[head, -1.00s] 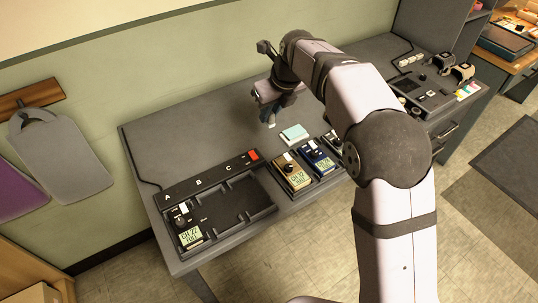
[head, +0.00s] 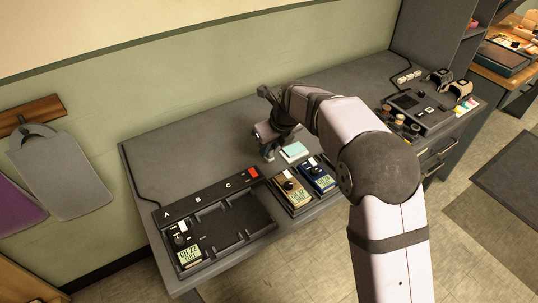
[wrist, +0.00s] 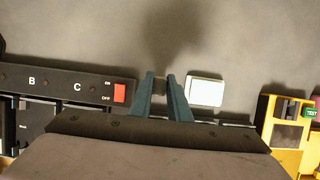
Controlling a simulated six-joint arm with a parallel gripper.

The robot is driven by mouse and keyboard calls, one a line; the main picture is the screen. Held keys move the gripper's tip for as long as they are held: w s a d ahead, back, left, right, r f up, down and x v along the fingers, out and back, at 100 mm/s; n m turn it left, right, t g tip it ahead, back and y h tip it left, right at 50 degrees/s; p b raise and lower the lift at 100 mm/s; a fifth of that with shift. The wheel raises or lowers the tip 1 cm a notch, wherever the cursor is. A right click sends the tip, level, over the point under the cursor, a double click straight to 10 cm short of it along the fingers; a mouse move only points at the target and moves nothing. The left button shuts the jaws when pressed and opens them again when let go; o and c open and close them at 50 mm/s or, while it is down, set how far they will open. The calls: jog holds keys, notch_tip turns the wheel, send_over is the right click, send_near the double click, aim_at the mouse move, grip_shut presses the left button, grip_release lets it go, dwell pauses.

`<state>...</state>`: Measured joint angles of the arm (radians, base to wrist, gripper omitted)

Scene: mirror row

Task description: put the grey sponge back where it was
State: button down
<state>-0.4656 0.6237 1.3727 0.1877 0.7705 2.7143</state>
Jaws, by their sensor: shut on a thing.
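My gripper (head: 268,154) is low over the desk, just left of a pale mint block (head: 294,151). In the wrist view its two teal fingers (wrist: 161,92) are shut on a small grey thing between the tips, which looks like the grey sponge (wrist: 160,86). Most of the sponge is hidden by the fingers. In the wrist view the mint block (wrist: 205,91) lies close to the right finger, apart from it. I cannot tell whether the sponge touches the desk.
A black rack (head: 212,186) marked A, B, C, with a red switch (head: 253,173), is in front. A tan device (head: 291,191) and a blue device (head: 319,175) sit right of it. The desk (head: 195,145) is clear behind and left of my gripper.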

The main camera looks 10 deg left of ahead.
aim_at(269, 155)
jog(key=shift+f, duration=1.55)
jog(key=shift+f, duration=0.15)
jog(key=c, duration=1.7)
grip_release()
jog(key=shift+o, duration=0.2)
jog(key=v, duration=1.2)
